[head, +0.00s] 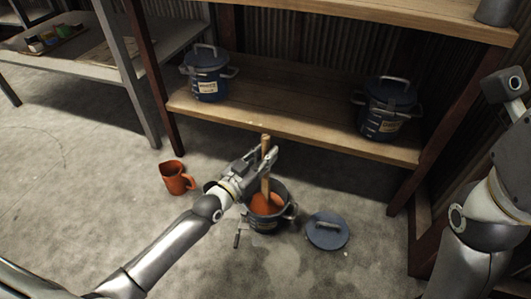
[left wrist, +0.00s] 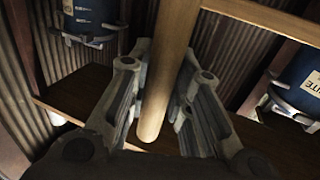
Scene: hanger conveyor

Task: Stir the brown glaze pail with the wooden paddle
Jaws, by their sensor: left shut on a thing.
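The wooden paddle (head: 265,188) stands near upright in an open dark pail (head: 269,224) on the floor. The glaze (head: 266,204) in it looks orange-brown, and the paddle's lower end is hidden in it. My left gripper (head: 266,157) is shut on the paddle's handle above the pail rim. In the left wrist view the pale round handle (left wrist: 166,75) runs between the two fingers (left wrist: 156,105). A blue lid (head: 328,231) with a handle lies on the floor right of the pail. My right arm is at the right edge; its gripper is not clearly visible.
Two lidded blue pails, one at left (head: 207,76) and one at right (head: 385,108), stand on the low wooden shelf (head: 290,110) behind. An orange jug (head: 176,178) stands on the floor left of the open pail. The floor in front is clear.

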